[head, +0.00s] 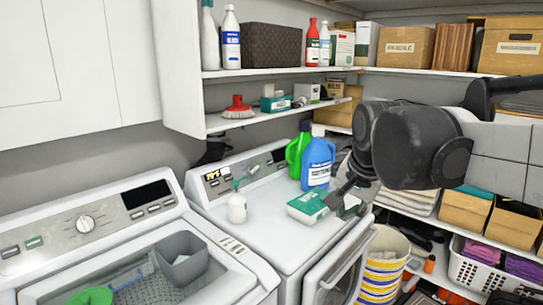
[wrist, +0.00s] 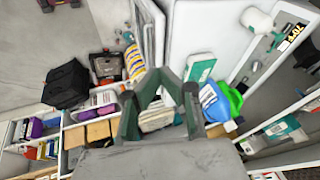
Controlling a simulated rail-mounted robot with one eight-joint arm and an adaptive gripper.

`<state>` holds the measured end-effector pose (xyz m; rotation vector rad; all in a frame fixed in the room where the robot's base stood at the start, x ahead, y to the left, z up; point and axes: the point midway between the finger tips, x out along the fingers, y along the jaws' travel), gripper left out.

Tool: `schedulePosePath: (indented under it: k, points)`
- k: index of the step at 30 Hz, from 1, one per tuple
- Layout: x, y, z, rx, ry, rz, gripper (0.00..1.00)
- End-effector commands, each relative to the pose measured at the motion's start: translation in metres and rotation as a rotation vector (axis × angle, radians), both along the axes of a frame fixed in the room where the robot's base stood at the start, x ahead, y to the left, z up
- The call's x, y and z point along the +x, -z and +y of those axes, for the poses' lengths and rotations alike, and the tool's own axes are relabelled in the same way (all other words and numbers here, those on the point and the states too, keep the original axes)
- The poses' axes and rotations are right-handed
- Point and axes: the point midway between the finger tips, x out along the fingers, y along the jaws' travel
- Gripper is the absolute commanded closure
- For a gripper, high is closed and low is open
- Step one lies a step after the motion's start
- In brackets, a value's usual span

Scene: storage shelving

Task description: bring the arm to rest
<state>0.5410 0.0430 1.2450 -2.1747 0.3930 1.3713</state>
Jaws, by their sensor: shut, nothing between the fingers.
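My arm reaches in from the right in the head view. My gripper (head: 345,203) points down over the right part of the white washer top, just right of a green-and-white box (head: 307,206). I cannot tell whether it touches the box. In the wrist view the fingers of my gripper (wrist: 160,74) are shut with nothing between them. The box (wrist: 200,68) lies apart from them there.
A blue jug (head: 318,160) and a green jug (head: 298,150) stand behind the box. A white spray bottle (head: 237,205) stands to its left. A striped bucket (head: 383,262) and a white basket (head: 478,270) are lower right. Loaded shelves (head: 285,72) line the back.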

Motion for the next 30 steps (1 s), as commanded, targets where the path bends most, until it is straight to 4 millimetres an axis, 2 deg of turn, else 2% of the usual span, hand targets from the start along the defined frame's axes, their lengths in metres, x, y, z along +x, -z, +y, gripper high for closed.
schedulePosePath:
  k: [1, 3, 8, 15, 21, 30]
  points:
    - [-0.017, 0.010, -0.005, -0.020, -0.035, -0.013, 1.00]
    - [-0.036, 0.020, -0.011, -0.053, -0.091, -0.033, 1.00]
    - [-0.080, 0.048, -0.022, -0.130, -0.216, -0.075, 1.00]
    - [-0.138, 0.097, -0.036, -0.254, -0.391, -0.133, 1.00]
    - [-0.166, 0.127, -0.041, -0.327, -0.485, -0.163, 1.00]
    - [-0.172, 0.134, -0.043, -0.347, -0.510, -0.170, 1.00]
